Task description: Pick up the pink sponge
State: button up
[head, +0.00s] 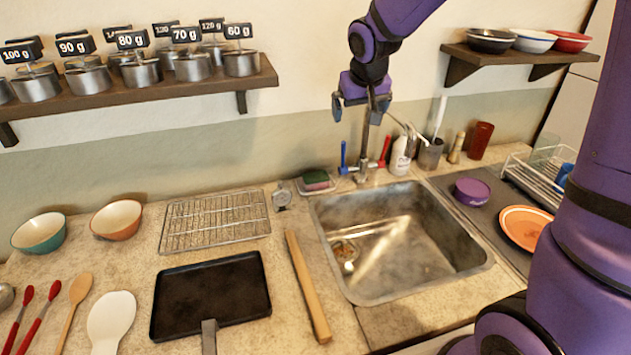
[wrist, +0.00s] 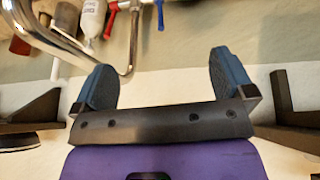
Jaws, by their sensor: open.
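A small sponge (head: 316,177) with a green top and what looks like a pinkish lower layer lies on a small dish (head: 318,188) behind the sink's back left corner. My gripper (head: 361,106) is in front of the wall, above the faucet, up and to the right of the sponge in the head view. Its two blue-grey fingers are wide apart with nothing held between them, as the wrist view also shows (wrist: 160,80). The sponge does not show in the wrist view.
The faucet (head: 365,150) with blue and red handles stands close below my gripper. A white bottle (head: 400,157) is right of it. The sink (head: 450,235) is empty. A shelf (head: 150,95) with labelled pots hangs at left; another shelf (head: 520,55) holds bowls.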

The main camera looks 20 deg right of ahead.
jog(key=w+a+f, duration=0.3)
jog(key=w+f, duration=0.6)
jog(key=f, duration=0.3)
jog(key=y, duration=0.1)
send_over(316, 178)
jog(key=s, duration=0.2)
jog(key=f, duration=1.2)
jog(key=shift+s+d+f, duration=0.1)
jog(key=shift+s+f, duration=0.1)
jog(key=shift+f, duration=0.15)
jog(key=shift+x, duration=3.1)
jog(key=c, duration=0.6)
